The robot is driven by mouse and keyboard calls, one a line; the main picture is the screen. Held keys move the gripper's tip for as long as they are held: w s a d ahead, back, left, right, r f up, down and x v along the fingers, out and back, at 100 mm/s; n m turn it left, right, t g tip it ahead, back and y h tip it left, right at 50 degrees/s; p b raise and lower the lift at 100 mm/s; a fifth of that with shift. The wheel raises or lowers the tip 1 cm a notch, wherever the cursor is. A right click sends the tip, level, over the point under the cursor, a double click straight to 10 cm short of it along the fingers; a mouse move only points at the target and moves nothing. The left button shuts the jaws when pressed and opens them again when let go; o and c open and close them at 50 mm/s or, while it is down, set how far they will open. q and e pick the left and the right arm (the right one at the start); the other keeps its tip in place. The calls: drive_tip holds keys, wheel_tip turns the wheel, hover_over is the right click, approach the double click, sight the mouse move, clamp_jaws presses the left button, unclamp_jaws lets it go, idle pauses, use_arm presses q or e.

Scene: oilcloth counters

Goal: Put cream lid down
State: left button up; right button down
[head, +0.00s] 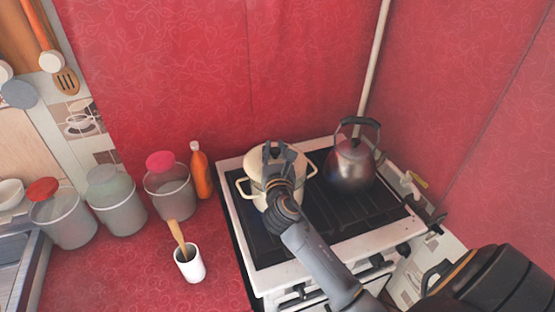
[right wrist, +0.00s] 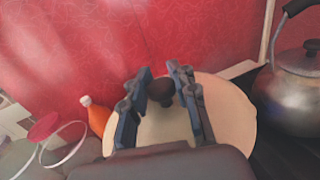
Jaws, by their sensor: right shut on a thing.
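The cream lid (right wrist: 228,108) is round with a dark knob (right wrist: 161,91). It also shows in the head view (head: 256,158), at the top of a cream pot (head: 256,199) with two side handles on the stove. My right gripper (head: 276,152) is above the pot with its fingers shut on the lid's knob, seen between the fingers in the right wrist view (right wrist: 162,80). The lid lies over the pot's mouth; whether it touches the rim all round I cannot tell, as my gripper and arm hide part of it. My left gripper is out of view.
A steel kettle (head: 350,168) stands on the stove (head: 277,251), right of the pot. An orange bottle (head: 200,174), several canisters and a white cup (head: 189,266) with a wooden utensil stand left on the red counter (head: 135,265). The red wall is close behind.

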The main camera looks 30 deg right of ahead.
sight(278, 158)
drive_tip(key=shift+w+d+f, duration=0.35)
drive_tip(key=shift+d+f, duration=0.05)
drive_tip(key=shift+f, duration=0.25)
drive_tip(key=shift+w+d+f, duration=0.35)
drive_tip(key=shift+d+f, duration=0.05)
drive_tip(key=shift+f, duration=0.2)
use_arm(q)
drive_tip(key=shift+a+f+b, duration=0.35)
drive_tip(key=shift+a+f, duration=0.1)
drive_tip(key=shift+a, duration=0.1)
use_arm(e)
drive_tip(key=shift+w+d+f, duration=0.15)
drive_tip(key=shift+f, duration=1.65)
drive_tip(key=shift+f, duration=0.15)
drive_tip(key=c, duration=1)
unclamp_jaws()
drive_tip(key=shift+c, duration=0.2)
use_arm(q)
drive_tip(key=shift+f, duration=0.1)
